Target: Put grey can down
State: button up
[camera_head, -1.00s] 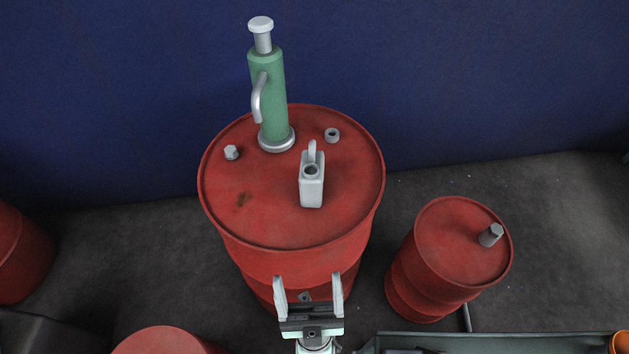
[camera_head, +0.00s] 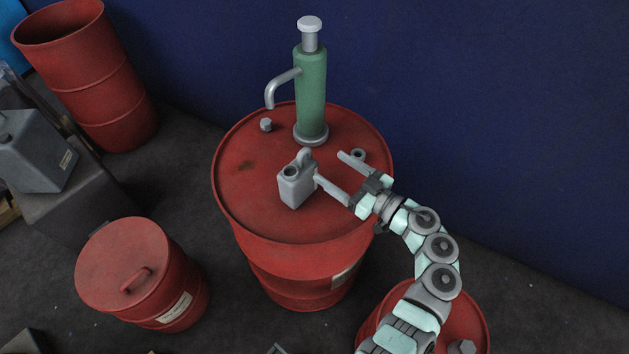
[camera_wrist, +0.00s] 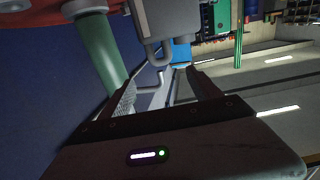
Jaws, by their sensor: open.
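The grey can (camera_head: 296,187), with a small top handle and a dark round opening, stands upright on the red drum top (camera_head: 262,205). My gripper (camera_head: 329,166) is open and empty, just right of the can. One finger's tip is close beside the can; I cannot tell whether they touch. The can is not between the fingers in the head view. In the wrist view the can (camera_wrist: 172,22) shows at the top, cut off by the frame, with its handle near the fingers (camera_wrist: 165,92).
A green hand pump (camera_head: 311,90) stands behind the can; it also shows in the wrist view (camera_wrist: 98,55). A grey cap (camera_head: 266,125) and a ring (camera_head: 358,154) lie on the drum top. A lidded red drum (camera_head: 128,265) stands lower left. The drum top's front left is clear.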

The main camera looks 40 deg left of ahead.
aim_at(307, 154)
jog(key=a, duration=0.4)
jog(key=shift+s+a, duration=0.15)
jog(key=shift+a, duration=0.15)
jog(key=a, duration=0.5)
jog(key=shift+a+f+b, duration=0.3)
jog(key=shift+f+b, duration=0.1)
jog(key=shift+c, duration=0.2)
grip_shut()
